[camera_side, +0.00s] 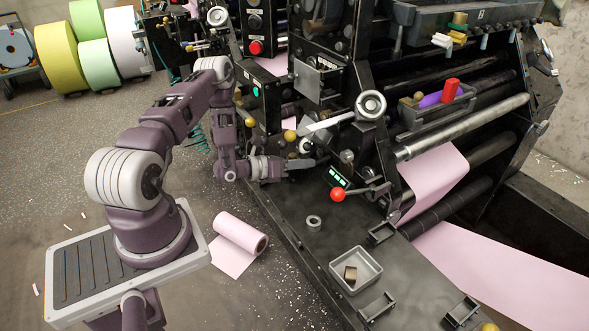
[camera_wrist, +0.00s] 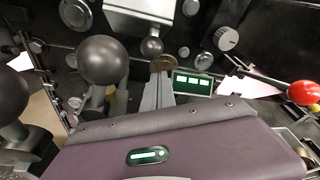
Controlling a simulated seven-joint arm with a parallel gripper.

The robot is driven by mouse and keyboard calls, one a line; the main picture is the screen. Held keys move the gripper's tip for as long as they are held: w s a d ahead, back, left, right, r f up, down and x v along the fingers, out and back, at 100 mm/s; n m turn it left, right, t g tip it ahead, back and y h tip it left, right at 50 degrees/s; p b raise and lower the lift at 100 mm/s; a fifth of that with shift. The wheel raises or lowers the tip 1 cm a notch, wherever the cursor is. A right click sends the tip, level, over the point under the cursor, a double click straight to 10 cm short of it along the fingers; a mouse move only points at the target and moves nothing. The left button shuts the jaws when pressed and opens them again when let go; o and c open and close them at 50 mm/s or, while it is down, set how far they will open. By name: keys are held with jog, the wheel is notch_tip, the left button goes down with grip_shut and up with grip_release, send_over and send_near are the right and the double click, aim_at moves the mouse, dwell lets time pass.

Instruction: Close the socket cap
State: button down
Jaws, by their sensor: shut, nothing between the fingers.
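My gripper (camera_side: 316,162) is at the front of the dark machine in the side view, with its fingers pointing right at the panel. In the wrist view my gripper (camera_wrist: 160,78) shows as narrow grey fingers held together, shut and empty. Just beyond the fingertips is a brownish round piece (camera_wrist: 163,63), partly hidden by them. I cannot tell whether it is the socket cap, or whether the fingers touch it. No socket or cap is clearly recognisable in the side view.
A red-ball lever (camera_side: 338,194) and a green-lit display (camera_side: 338,177) sit right of my gripper. Dark ball knobs (camera_wrist: 102,60) stand close at left in the wrist view. A grey ring (camera_side: 314,222) and a tray (camera_side: 375,262) lie on the machine's ledge.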

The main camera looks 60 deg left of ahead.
aim_at(309, 148)
jog(key=shift+s+a+r, duration=0.1)
jog(key=shift+a+r, duration=0.15)
jog(key=shift+r, duration=0.3)
jog(key=shift+a+r, duration=0.25)
jog(key=shift+r, duration=0.3)
jog(key=r, duration=0.1)
jog(key=r+g, duration=0.1)
jog(key=r, duration=0.1)
jog(key=shift+s+r, duration=0.2)
jog(key=shift+s, duration=0.15)
